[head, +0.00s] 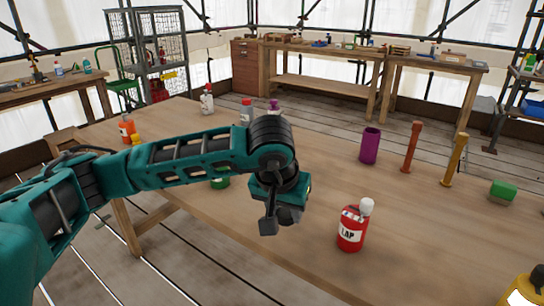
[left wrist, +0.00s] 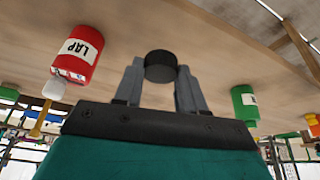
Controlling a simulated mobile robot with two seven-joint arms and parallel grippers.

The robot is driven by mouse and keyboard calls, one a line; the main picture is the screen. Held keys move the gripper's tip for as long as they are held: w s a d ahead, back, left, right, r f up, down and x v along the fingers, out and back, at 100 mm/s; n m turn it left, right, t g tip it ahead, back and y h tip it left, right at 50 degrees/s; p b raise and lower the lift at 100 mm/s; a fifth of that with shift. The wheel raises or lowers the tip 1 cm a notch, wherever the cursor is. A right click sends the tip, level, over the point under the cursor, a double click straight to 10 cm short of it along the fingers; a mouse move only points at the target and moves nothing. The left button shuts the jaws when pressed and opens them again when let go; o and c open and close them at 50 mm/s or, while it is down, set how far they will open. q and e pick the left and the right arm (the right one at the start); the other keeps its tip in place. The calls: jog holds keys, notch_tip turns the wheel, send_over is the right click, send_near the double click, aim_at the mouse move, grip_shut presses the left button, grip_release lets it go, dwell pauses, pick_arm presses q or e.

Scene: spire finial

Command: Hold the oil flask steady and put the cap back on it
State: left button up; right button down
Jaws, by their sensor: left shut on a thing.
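My left gripper (head: 268,226) is above the near part of the table. In the left wrist view its fingers (left wrist: 160,85) are shut on a short, round black cap (left wrist: 160,66). A green bottle (head: 220,183) stands behind my left arm and is mostly hidden in the head view. I cannot tell for sure which bottle is the oil flask. My right gripper is not in view.
A red bottle (head: 351,230) labelled LAP, with a white cap, stands right of the gripper. A purple cup (head: 370,146), a red post (head: 411,148), an orange post (head: 454,160) and a green block (head: 503,192) stand farther right. A yellow bottle (head: 524,291) is cut off bottom right.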

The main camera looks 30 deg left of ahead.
pick_arm(q)
jog(key=s+d+f+m, duration=0.1)
jog(key=s+d+f, duration=0.1)
jog(key=s+d, duration=0.1)
jog(key=shift+s+f+m+h, duration=0.2)
jog(key=shift+s+m+h, duration=0.15)
jog(key=shift+s, duration=0.55)
jog(key=shift+d, duration=0.1)
